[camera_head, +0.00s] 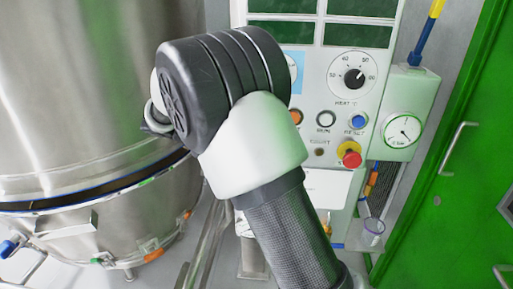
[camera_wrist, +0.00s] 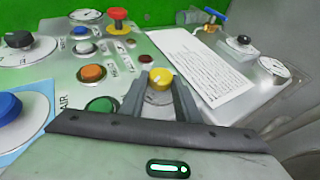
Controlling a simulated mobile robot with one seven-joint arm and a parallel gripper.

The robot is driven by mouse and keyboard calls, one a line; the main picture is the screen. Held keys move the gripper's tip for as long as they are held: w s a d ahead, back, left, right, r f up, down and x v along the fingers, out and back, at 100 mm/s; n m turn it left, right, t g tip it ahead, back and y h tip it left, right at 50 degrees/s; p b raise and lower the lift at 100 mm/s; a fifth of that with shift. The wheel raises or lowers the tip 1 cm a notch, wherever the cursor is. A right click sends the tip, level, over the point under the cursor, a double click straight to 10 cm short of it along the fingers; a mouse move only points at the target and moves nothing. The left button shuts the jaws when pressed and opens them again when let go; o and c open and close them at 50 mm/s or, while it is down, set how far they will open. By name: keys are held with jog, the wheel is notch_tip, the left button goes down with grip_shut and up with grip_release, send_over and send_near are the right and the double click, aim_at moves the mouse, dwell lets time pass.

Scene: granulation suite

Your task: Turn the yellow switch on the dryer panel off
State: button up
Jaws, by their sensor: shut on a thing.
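The yellow switch (camera_wrist: 161,78) is a round knob with a white mark on its face, on the grey dryer panel (camera_wrist: 133,46) in the wrist view. My gripper (camera_wrist: 159,92) has one finger on each side of it and is shut on it. The knob's lower side is hidden between the fingers. In the head view my arm covers the gripper and the yellow switch, while the upper right of the panel (camera_head: 310,82) shows.
Close to the fingers are an orange button (camera_wrist: 92,73), a green button (camera_wrist: 100,104) and a white label sheet (camera_wrist: 200,65). A red emergency button (camera_head: 350,158) and a gauge (camera_head: 403,130) sit right of my arm. A steel vessel (camera_head: 80,90) stands left, a green door (camera_head: 455,190) right.

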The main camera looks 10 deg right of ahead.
jog(key=o, duration=1)
jog(key=shift+o, duration=0.2)
jog(key=shift+a, duration=0.1)
jog(key=p+v, duration=0.1)
jog(key=v, duration=1.6)
jog(key=shift+s+r+p, duration=0.1)
jog(key=shift+p, duration=0.2)
